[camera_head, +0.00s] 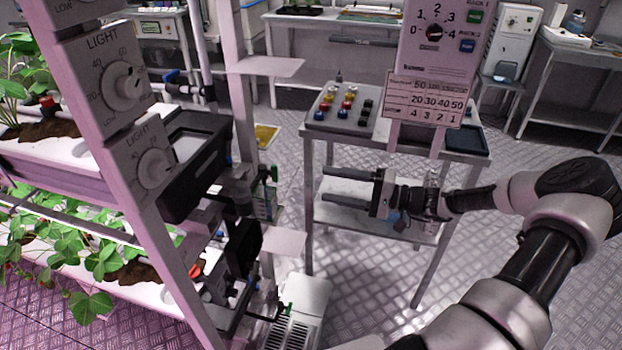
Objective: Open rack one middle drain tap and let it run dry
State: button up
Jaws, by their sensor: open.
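The berry rack (150,200) stands at the left, with trays of strawberry plants at several heights. Drain fittings run down its right side. A fitting with a small green handle (274,173) sits at mid height. I cannot tell for certain which is the middle drain tap, or whether any tap is open. My gripper (324,185) is open and empty. Its two fingers point left towards the mid-height fitting, apart from it.
A metal side table (309,215) with a button tray (340,112) stands behind my gripper. A control panel with a dial (434,32) is above. Small white shelves (268,66) jut from the rack. A grey grated unit (300,305) is on the floor.

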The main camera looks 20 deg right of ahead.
jog(key=shift+v, duration=1.6)
jog(key=shift+a, duration=0.1)
